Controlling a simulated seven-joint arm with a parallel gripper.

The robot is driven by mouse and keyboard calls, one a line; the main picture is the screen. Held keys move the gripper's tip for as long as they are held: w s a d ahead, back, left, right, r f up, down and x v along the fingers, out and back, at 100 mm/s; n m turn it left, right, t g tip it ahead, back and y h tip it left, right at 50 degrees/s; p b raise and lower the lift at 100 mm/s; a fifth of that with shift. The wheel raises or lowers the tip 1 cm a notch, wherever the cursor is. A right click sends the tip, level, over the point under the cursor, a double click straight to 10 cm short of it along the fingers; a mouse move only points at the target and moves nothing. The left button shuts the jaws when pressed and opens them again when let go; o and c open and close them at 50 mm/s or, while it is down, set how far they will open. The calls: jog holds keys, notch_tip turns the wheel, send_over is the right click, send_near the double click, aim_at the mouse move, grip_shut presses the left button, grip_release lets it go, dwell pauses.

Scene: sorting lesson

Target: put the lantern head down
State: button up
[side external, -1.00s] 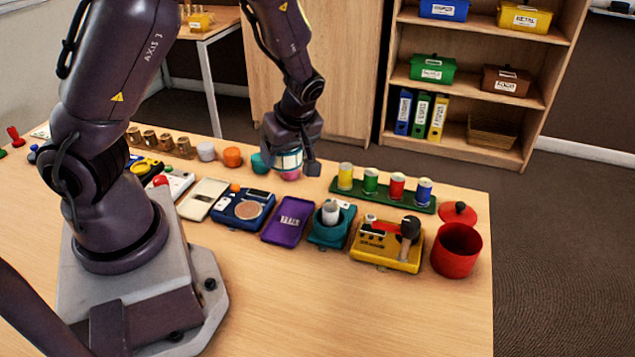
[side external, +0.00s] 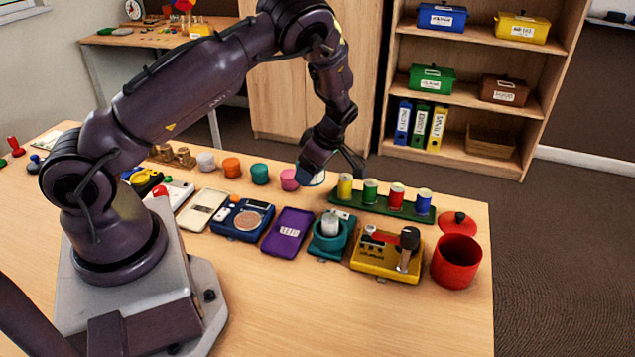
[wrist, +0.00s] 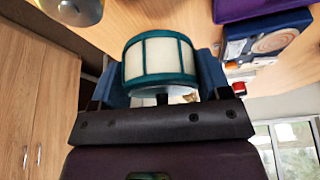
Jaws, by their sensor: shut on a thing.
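The lantern head is a short drum with cream panels and teal rims and ribs. In the wrist view the lantern head (wrist: 160,58) sits between the two blue fingers of my gripper (wrist: 163,82), which is shut on it. In the side view the lantern head (side external: 319,179) is mostly hidden behind my gripper (side external: 331,172), between the pink cup and the green rack. I cannot tell whether it touches the table. A teal unit (side external: 331,243) with a whitish cylinder upright in it stands nearer the camera; it may be the lantern's base.
A pink cup (side external: 289,180) is close to the left of my gripper. A green rack (side external: 382,207) with coloured spools is close to the right. A purple case (side external: 287,232), a yellow toolbox (side external: 386,262) and a red pot (side external: 456,262) stand nearer. The front of the table is clear.

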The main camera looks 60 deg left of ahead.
aim_at(318, 194)
jog(key=shift+w+a+f, duration=0.2)
jog(key=shift+w+f, duration=0.15)
jog(key=shift+f, duration=0.15)
jog(key=shift+w+a+f, duration=0.15)
jog(key=shift+w+f, duration=0.2)
jog(key=shift+f, duration=0.1)
jog(key=shift+w+f, duration=0.15)
jog(key=shift+f, duration=1.5)
jog(key=shift+f, duration=0.1)
jog(key=o, duration=0.9)
jog(key=shift+o, duration=0.2)
